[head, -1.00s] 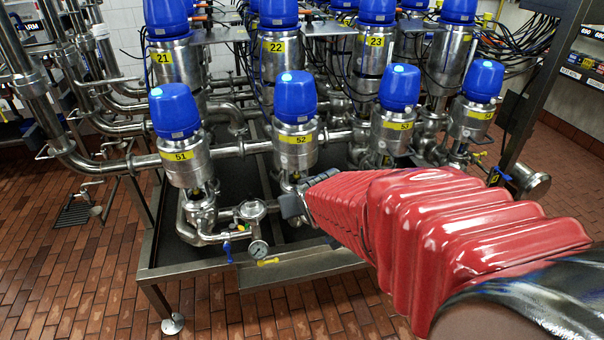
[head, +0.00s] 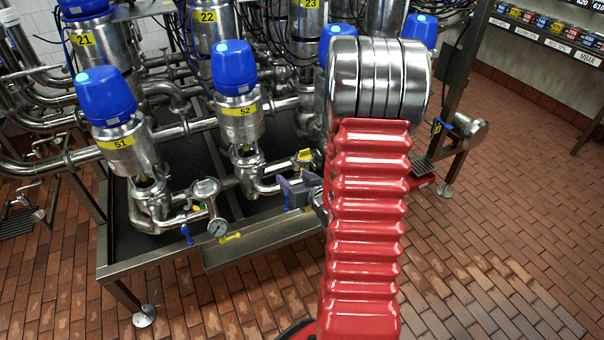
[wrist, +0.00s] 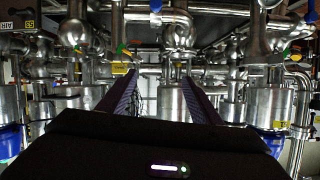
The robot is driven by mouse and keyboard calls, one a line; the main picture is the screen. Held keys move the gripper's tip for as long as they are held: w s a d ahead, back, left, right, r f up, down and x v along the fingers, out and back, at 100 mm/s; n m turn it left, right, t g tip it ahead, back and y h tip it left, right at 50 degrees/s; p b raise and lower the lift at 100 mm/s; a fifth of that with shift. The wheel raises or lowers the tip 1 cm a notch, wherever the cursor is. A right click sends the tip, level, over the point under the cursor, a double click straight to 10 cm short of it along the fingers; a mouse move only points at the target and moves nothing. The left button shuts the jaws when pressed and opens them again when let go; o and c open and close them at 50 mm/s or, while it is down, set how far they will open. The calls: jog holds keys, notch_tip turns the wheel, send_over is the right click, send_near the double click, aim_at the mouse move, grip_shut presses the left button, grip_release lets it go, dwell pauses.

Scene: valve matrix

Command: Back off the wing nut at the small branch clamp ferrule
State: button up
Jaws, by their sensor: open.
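My gripper (head: 296,190) is at the front edge of the rack, right of the pipework under valve 52 (head: 238,105). Its two fingers are apart and empty in the wrist view (wrist: 160,77), which looks upside down. I cannot make out for certain which part is the small branch ferrule's wing nut.
The steel frame edge (head: 262,243) runs below my gripper. A yellow part (head: 304,156) shows just behind it. My red-sleeved arm hides the pipework at right. Crowded pipes and blue-capped valves stand behind. The brick floor (head: 490,240) at right is clear.

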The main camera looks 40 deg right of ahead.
aim_at(298, 168)
jog(key=s+d+f+m+t, duration=0.1)
jog(key=s+f+m+t, duration=0.1)
jog(key=s+f, duration=0.1)
jog(key=s+d+f+m+t+h, duration=0.1)
jog(key=s+d+f+m+t, duration=0.1)
jog(key=s, duration=0.4)
jog(key=shift+f+m, duration=0.4)
jog(key=x, duration=1.3)
jog(key=shift+w+d, duration=0.2)
jog(key=shift+w, duration=0.15)
jog(key=shift+r, duration=0.1)
jog(key=shift+c, duration=0.4)
jog(key=shift+h, duration=0.3)
jog(key=c, duration=0.9)
jog(key=shift+s+d, duration=0.1)
jog(key=shift+d, duration=0.2)
jog(key=shift+c, duration=0.5)
jog(key=shift+a, duration=0.15)
